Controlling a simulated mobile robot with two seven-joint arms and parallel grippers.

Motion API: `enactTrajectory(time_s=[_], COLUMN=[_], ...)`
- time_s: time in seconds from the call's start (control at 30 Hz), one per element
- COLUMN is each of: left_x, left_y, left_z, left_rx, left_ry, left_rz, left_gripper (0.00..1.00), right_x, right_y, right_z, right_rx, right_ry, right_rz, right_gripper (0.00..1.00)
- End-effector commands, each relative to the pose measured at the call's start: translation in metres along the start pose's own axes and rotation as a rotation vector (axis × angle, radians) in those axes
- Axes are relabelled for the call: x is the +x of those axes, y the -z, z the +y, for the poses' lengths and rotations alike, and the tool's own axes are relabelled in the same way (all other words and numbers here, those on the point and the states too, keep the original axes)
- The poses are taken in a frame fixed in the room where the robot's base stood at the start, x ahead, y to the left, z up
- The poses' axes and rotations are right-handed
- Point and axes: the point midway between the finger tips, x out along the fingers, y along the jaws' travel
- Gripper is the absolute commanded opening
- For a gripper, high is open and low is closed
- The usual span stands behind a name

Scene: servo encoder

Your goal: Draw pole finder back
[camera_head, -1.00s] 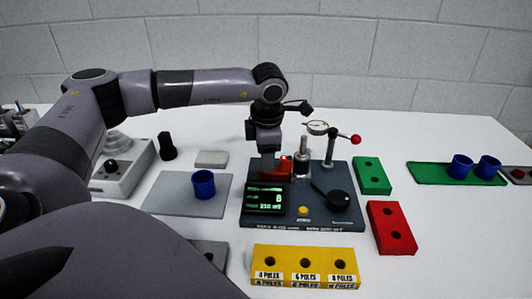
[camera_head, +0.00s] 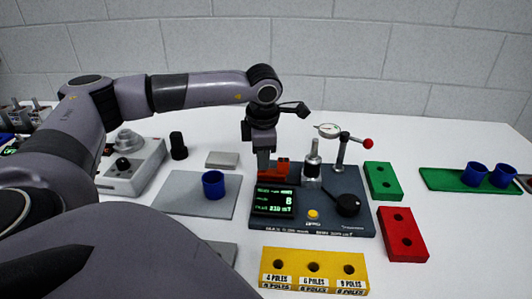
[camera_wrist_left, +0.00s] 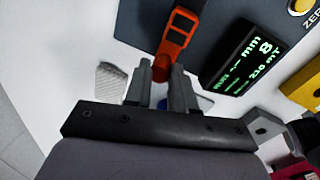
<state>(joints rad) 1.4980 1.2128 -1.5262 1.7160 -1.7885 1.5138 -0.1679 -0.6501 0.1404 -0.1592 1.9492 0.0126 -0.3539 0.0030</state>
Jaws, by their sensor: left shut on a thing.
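The red-orange pole finder (camera_head: 275,173) sits at the back left of the dark test fixture (camera_head: 335,222), left of the upright metal spindle (camera_head: 312,165), with a visible gap between them. My left gripper (camera_head: 264,168) comes down from above and is shut on the pole finder's left end. In the left wrist view, the fingertips (camera_wrist_left: 161,68) close on the near end of the orange pole finder (camera_wrist_left: 177,42). The lit green display (camera_head: 274,200) shows an 8 and also appears in the wrist view (camera_wrist_left: 242,62). My right gripper is not in view.
A blue cup (camera_head: 213,184) stands on a grey mat (camera_head: 170,205) at left. Yellow (camera_head: 315,268), red (camera_head: 402,236) and green (camera_head: 383,182) blocks surround the fixture.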

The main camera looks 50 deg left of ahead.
Motion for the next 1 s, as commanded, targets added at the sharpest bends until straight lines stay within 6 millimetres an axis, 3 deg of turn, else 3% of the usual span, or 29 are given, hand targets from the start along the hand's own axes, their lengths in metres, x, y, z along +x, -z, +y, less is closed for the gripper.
enactTrajectory(time_s=[0.03, 0.07, 0.1, 0.13, 0.47, 0.8, 1.0], left_x=[0.000, 0.000, 0.000, 0.000, -0.004, -0.054, -0.070], left_y=[0.003, 0.003, 0.003, 0.003, 0.002, 0.002, 0.003], left_z=[0.002, 0.002, 0.002, 0.002, 0.001, 0.001, 0.001], left_rx=[-0.005, -0.005, -0.005, -0.005, -0.004, -0.004, -0.005], left_ry=[-0.001, -0.001, -0.001, -0.001, -0.001, -0.002, -0.001], left_rz=[0.010, 0.011, 0.011, 0.010, 0.005, 0.005, 0.008], left_gripper=[0.00, 0.34, 0.47, 0.50, 0.50, 0.50, 0.50], right_x=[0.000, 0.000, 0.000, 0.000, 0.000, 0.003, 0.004], right_y=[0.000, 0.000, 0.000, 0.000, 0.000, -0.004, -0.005], right_z=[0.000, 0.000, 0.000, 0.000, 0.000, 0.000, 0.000], right_rx=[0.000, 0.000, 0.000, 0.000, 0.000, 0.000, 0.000], right_ry=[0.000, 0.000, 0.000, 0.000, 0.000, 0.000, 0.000], right_rz=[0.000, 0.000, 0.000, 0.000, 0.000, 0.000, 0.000], right_gripper=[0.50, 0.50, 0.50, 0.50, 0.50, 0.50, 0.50])
